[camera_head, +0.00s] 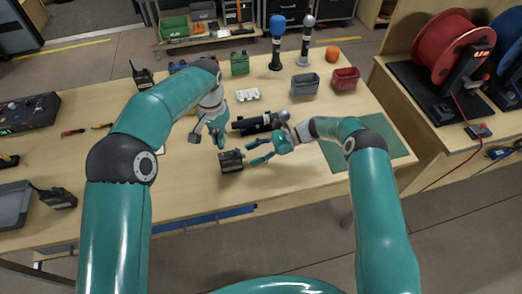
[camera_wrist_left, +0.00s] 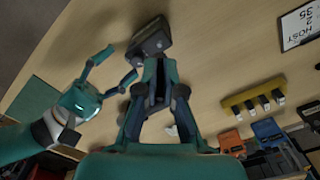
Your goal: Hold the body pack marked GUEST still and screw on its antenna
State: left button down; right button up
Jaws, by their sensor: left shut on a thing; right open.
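A small black body pack (camera_head: 231,160) is near the table's front edge, in the middle of the head view; no marking on it is readable. My left gripper (camera_head: 221,140) is shut on it from behind. In the left wrist view, the fingers (camera_wrist_left: 160,62) meet at the near edge of the pack (camera_wrist_left: 150,38). My right gripper (camera_head: 262,152) is open and empty, just right of the pack, fingers pointing at it. It also shows open beside the pack in the left wrist view (camera_wrist_left: 108,75). I cannot make out the antenna.
A black cylindrical device (camera_head: 256,124) lies behind the grippers. A grey bin (camera_head: 305,84) and a red bin (camera_head: 345,78) stand at the back right, near two microphones. A dark pack with an antenna (camera_head: 58,198) lies at the left. A green mat (camera_head: 378,140) covers the right side.

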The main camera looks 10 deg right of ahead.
jog(key=shift+x, duration=3.5)
grip_shut()
pick_arm(q)
jog(key=shift+f, duration=1.15)
pick_arm(e)
jog(key=c, duration=0.6)
grip_release()
grip_shut()
